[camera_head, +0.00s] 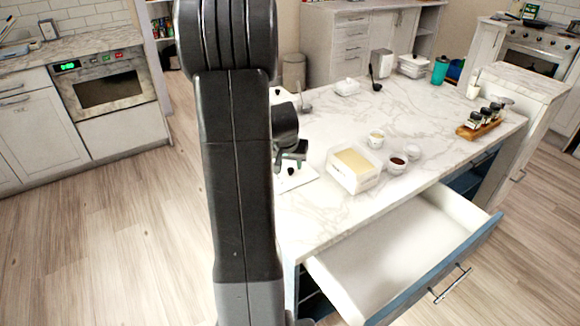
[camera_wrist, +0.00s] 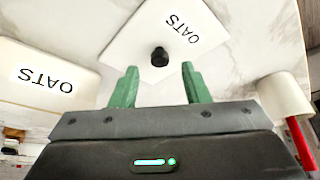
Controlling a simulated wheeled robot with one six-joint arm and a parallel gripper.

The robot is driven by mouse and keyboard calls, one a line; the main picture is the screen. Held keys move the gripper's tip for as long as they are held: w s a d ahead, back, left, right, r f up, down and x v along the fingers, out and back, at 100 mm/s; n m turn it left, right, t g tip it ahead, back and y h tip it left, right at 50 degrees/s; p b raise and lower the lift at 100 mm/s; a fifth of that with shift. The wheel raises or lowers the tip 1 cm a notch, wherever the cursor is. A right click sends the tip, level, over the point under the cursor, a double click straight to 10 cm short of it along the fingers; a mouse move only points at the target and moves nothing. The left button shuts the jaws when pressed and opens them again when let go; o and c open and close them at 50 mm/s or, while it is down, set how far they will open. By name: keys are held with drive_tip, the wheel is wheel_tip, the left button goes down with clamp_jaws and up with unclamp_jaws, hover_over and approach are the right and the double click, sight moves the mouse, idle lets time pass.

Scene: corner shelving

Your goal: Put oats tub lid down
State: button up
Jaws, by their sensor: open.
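The oats tub lid (camera_wrist: 150,27) is a white square with an OATS label and a black knob (camera_wrist: 160,56). In the head view the lid (camera_head: 302,179) appears to lie flat on the marble counter, partly hidden behind my arm. My gripper (camera_wrist: 160,70) is open, its green fingers apart on either side of the knob in the picture; contact cannot be told. In the head view my gripper (camera_head: 293,157) is just above the lid. The white oats tub (camera_head: 345,181) stands open to the right with pale contents. Its OATS-labelled side (camera_wrist: 82,80) shows at left in the wrist view.
Small bowls (camera_head: 397,165) stand right of the tub. An open drawer (camera_head: 375,262) juts out below the counter's front. A wooden rack of jars (camera_head: 465,132) and a teal cup (camera_head: 440,70) stand farther right. A white-and-red utensil (camera_wrist: 287,97) is close by at right.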

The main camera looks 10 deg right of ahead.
sight(291, 169)
drive_tip(key=v, duration=0.8)
drive_tip(key=shift+s+r, duration=0.2)
drive_tip(key=shift+r, duration=0.15)
drive_tip(key=shift+a+f, duration=0.1)
drive_tip(key=x, duration=1.2)
drive_tip(key=shift+f, duration=0.1)
drive_tip(key=shift+r, duration=0.3)
